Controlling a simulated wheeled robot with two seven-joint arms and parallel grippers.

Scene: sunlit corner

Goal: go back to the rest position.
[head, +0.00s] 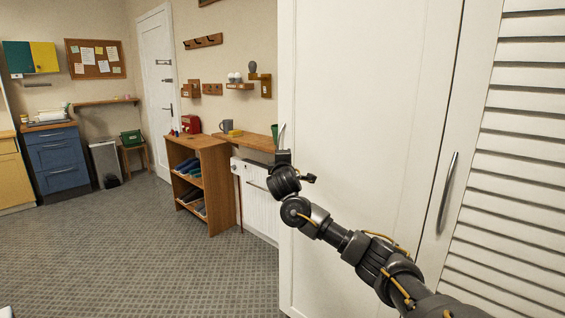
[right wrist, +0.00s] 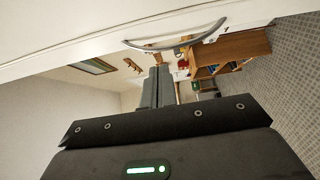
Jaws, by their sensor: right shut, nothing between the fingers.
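My right arm reaches in from the lower right of the head view, in front of a tall white wardrobe (head: 365,110). My right gripper (head: 282,156) is at its far end, pointing away from me near the wardrobe's left edge. In the right wrist view the two dark fingers (right wrist: 156,87) lie side by side, shut, with nothing held. My left gripper is not in the head view.
The wardrobe's metal handle (head: 447,192) and slatted door (head: 515,150) are at right. A wooden shoe shelf (head: 213,190) stands beside a white radiator (head: 258,205). A blue drawer cabinet (head: 54,160) is at far left. The grey carpet (head: 140,255) is clear.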

